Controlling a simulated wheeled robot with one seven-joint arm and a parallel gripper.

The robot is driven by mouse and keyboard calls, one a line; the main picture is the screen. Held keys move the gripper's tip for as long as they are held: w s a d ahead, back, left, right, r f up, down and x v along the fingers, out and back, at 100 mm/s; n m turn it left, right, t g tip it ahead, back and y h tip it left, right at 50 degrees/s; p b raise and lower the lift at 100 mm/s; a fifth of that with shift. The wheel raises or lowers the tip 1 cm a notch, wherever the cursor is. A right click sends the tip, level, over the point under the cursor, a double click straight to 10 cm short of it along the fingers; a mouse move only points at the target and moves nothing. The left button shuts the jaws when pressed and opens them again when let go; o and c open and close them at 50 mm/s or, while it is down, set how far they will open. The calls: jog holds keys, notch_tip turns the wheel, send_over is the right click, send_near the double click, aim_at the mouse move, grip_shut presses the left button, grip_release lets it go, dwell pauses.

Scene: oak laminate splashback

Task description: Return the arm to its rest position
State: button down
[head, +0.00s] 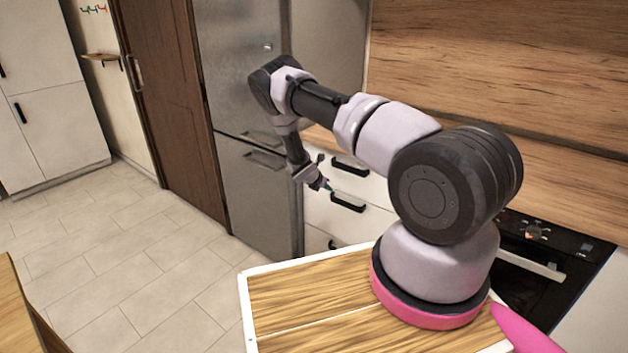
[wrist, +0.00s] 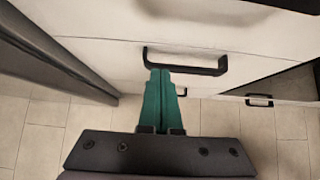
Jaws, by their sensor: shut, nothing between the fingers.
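My gripper (head: 328,187) is at the end of my outstretched arm, in front of the white drawers. In the wrist view my gripper (wrist: 160,72) has its two green fingers together, with nothing between them. The fingertips appear close to a black drawer handle (wrist: 187,61) and overlap it in the picture; I cannot tell whether they touch it. In the head view a black handle (head: 348,203) shows just to the right of the fingertips. The drawer fronts (head: 375,222) look closed.
A steel fridge (head: 240,110) stands left of the drawers. An oven (head: 540,270) is at the right, below the oak splashback (head: 500,60). A wooden door (head: 165,90) is further left. The tiled floor (head: 150,250) is clear. A wooden edge (head: 20,305) shows at lower left.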

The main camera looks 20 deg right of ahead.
notch_tip(320, 180, up, 22)
jog(key=m, duration=0.9)
jog(key=s+r+m+g+y, duration=0.1)
jog(key=s+r+m, duration=0.35)
jog(key=r, duration=0.55)
jog(key=s+r+m+y, duration=0.2)
jog(key=s+r+m, duration=0.3)
jog(key=r, duration=0.4)
jog(key=s+a+r+m+y, duration=0.1)
jog(key=s+a+r+m, duration=0.15)
jog(key=s+r, duration=0.45)
jog(key=s+a+r+m+y, duration=0.25)
jog(key=s+r, duration=0.35)
jog(key=s, duration=0.3)
jog(key=s+a+r+m+t+y, duration=0.1)
jog(key=s+a+m, duration=0.1)
jog(key=s, duration=0.4)
jog(key=s+a+r+m+t+y, duration=0.1)
jog(key=s+a+r, duration=0.1)
jog(key=s, duration=0.4)
jog(key=s+a+r+m+t+y, duration=0.1)
jog(key=s+a+r+m, duration=0.1)
jog(key=s, duration=0.4)
jog(key=shift+s+a+m, duration=0.25)
jog(key=shift+a+m, duration=0.1)
jog(key=shift+a, duration=0.4)
jog(key=shift+r, duration=0.1)
